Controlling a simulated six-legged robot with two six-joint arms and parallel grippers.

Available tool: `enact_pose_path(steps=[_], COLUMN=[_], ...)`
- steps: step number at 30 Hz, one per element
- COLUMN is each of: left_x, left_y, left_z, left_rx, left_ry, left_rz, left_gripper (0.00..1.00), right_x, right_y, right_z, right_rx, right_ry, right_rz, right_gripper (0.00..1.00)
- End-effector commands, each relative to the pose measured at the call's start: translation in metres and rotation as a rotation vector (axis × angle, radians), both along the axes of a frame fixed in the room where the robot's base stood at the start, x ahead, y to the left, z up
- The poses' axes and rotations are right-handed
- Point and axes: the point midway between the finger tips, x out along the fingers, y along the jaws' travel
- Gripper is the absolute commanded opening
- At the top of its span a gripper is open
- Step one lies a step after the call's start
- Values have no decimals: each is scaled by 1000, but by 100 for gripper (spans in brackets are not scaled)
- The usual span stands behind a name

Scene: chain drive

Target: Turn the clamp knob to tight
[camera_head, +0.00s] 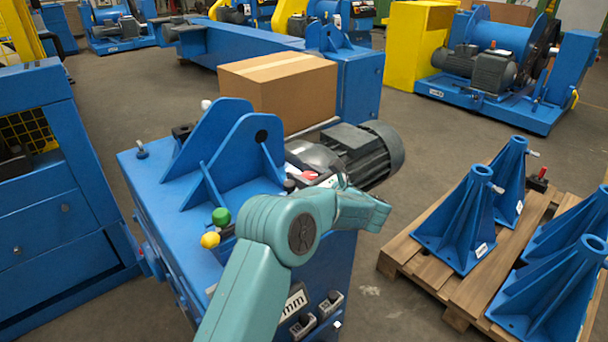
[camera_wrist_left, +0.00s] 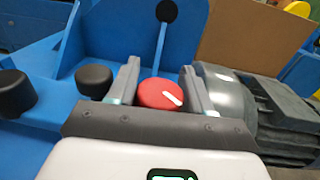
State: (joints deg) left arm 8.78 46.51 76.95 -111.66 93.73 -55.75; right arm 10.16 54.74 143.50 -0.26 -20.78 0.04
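The clamp knob (camera_wrist_left: 160,94) is red and round, with a white line that points to the lower right in the left wrist view. In the head view it is a small red spot (camera_head: 309,175) on the blue machine, partly covered. My left gripper (camera_wrist_left: 159,72) has one finger on each side of the knob, close to its edges. I cannot tell whether the fingers touch it or leave a small gap. In the head view my teal arm hides most of the gripper. My right gripper is in neither view.
Two black knobs (camera_wrist_left: 95,80) (camera_wrist_left: 14,93) stand left of the red one. A grey motor (camera_head: 365,150) is close on the right, with a cardboard box (camera_head: 280,90) behind. Green (camera_head: 221,216) and yellow (camera_head: 210,240) buttons are near my arm. A pallet (camera_head: 450,285) holds blue stands.

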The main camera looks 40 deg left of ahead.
Motion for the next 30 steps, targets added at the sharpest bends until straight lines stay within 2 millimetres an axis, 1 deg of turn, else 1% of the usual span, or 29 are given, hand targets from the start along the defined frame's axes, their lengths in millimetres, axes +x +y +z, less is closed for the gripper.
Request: enact_pose_path(steps=[2,6,12,15,25,26,30], left_x=[0,1,4,6,7,7,7], left_y=[1,1,1,-1,-2,-2,-2], left_z=[1,2,-1,-1,0,0,0], left_rx=[1,1,1,1,0,0,0], left_ry=[-1,2,-1,-1,0,0,0], left_rz=[-23,-134,-327,-387,-408,-408,-408], left_gripper=[19,20,20,20,20,56,56], right_x=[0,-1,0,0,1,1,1], right_y=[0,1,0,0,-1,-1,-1], right_z=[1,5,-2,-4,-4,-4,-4], right_rx=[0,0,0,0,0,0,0], right_ry=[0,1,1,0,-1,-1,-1], right_rz=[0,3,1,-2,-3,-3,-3], right_gripper=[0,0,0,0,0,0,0])
